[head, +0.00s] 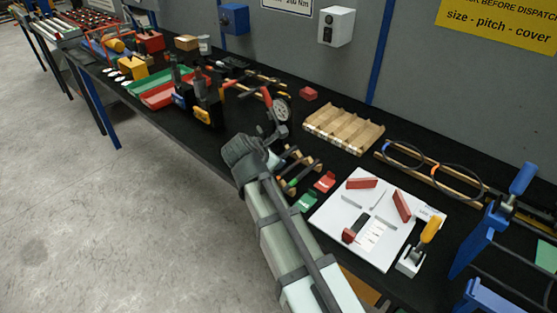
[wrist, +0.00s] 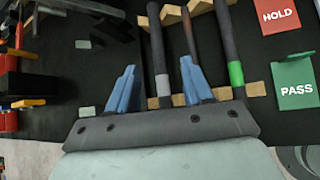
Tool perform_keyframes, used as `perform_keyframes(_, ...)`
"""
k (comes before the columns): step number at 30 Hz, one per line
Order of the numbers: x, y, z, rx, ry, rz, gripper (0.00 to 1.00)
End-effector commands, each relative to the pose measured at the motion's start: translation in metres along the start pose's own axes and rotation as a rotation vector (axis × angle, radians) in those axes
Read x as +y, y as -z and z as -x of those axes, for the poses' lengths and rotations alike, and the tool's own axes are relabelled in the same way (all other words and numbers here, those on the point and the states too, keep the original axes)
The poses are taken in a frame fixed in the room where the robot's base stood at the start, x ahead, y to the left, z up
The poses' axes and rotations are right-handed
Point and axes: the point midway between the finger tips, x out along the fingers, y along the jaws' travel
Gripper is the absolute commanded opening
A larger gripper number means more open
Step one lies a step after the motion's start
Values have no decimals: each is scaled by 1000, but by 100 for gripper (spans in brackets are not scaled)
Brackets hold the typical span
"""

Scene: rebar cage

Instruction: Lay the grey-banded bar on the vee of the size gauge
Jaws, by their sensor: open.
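The grey-banded bar (wrist: 163,85) is a dark rod in the wrist view, lying on a wooden rack (wrist: 172,14). My gripper (wrist: 158,65) has two blue fingers, open, one on each side of this bar, with gaps between bar and fingers. A brown bar (wrist: 187,30) runs up behind the right finger. A green-banded bar (wrist: 235,72) lies further right. In the head view my gripper (head: 272,140) is beside the rack, and the bars are partly hidden.
Red HOLD (wrist: 276,15) and green PASS (wrist: 297,82) stands are right of the bars. A white board (head: 335,215) with red blocks lies right of the rack. A slatted wooden tray (head: 344,128) is behind. Tools and red and green trays crowd the bench further left.

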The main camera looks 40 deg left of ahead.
Motion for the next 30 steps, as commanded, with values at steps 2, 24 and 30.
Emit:
perform_keyframes(2,1,0,-7,0,2,0,51)
perform_keyframes(24,2,3,-48,0,0,0,35)
perform_keyframes(30,2,3,-48,0,0,0,16)
